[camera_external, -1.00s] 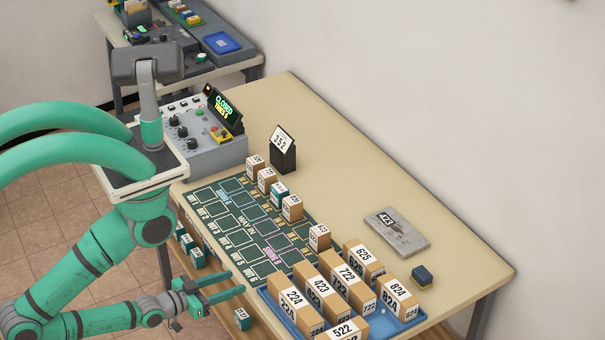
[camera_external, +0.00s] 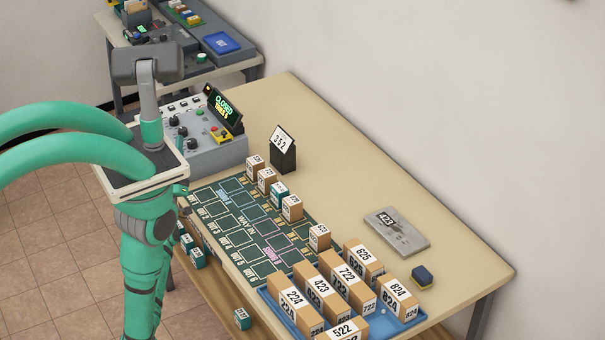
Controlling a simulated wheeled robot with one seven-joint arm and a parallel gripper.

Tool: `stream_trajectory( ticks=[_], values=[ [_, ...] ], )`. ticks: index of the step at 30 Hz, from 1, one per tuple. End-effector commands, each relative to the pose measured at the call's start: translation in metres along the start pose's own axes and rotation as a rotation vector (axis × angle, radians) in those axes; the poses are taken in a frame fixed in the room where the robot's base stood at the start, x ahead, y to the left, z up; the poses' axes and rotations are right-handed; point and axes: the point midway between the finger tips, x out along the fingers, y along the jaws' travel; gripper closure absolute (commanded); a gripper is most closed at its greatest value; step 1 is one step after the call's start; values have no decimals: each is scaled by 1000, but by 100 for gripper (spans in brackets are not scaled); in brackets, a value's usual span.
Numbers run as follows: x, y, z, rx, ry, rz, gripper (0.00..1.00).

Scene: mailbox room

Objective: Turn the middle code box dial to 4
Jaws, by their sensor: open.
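The grey code box (camera_external: 218,157) stands at the left end of the table, just right of my body. Black dials show in a row on its sloped top. The middle dial (camera_external: 182,132) is small, and I cannot read its setting. A dark display on the box (camera_external: 223,107) reads "CLOSED" in green, with a yellow line under it that is too small to read surely. A sign reading 352 (camera_external: 284,150) stands right of the box. My arm hangs down at the left. Its gripper is out of the picture, away from the dials.
A dark green marked mat (camera_external: 228,214) lies before the box with small numbered boxes along its far side. A blue tray (camera_external: 408,318) of numbered boxes stands at the near end. A grey plate marked 423 (camera_external: 405,243) lies at right. The table's middle back is clear.

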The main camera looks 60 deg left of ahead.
Motion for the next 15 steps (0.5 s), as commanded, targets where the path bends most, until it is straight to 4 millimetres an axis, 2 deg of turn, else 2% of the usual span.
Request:
stream_trajectory(
  ticks=[1,6,10,15],
  values=[
    [17,-18,-18,-14,67,-33,56],
    [53,-76,-79,-64,274,-128,56],
    [68,-120,-131,-106,439,-193,56],
    [71,-177,-202,-166,664,-265,56]
  ],
)
